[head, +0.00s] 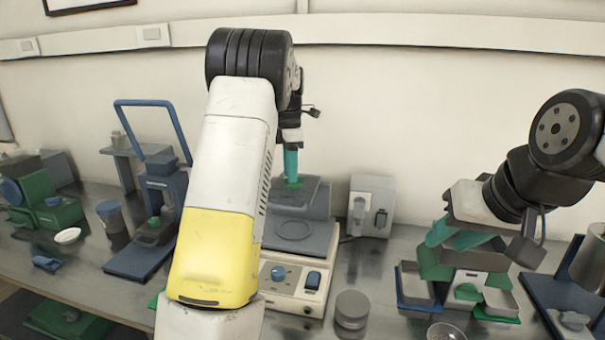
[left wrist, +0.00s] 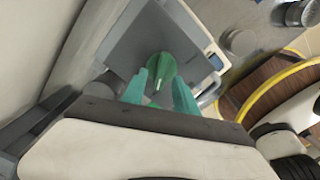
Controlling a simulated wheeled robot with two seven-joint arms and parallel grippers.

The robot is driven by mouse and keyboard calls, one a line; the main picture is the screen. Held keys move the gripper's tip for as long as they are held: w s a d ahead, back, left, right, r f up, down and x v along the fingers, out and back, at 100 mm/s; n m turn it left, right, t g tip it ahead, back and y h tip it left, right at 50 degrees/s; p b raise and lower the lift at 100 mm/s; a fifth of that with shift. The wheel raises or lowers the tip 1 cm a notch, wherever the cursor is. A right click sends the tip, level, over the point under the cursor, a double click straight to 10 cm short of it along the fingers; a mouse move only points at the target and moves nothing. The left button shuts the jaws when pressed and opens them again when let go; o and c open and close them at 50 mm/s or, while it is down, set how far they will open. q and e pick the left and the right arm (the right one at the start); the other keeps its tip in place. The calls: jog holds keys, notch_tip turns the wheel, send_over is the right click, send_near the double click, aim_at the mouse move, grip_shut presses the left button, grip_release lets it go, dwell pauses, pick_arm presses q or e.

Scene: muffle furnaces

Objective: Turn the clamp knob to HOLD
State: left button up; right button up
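The clamp knob (head: 293,184) is green and sits on the grey upper part of the beige device with a round plate, behind my left arm. In the left wrist view the knob (left wrist: 161,70) is round with a pale pointer mark towards the bottom of the picture. My left gripper (head: 291,165) points down over it. In the left wrist view its two teal fingers (left wrist: 159,92) are apart, with the knob just beyond and between their tips; I cannot tell whether they touch it. No HOLD marking is readable. My right gripper (head: 456,236) has its teal fingers apart, above green and grey trays.
The beige device's front panel (head: 296,284) carries a blue knob and a blue switch. A blue press-like stand (head: 155,220) is at left. Trays (head: 415,288) stand at right.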

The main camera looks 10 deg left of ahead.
pick_arm(q)
jog(key=shift+f, duration=0.55)
jog(key=shift+c, duration=0.3)
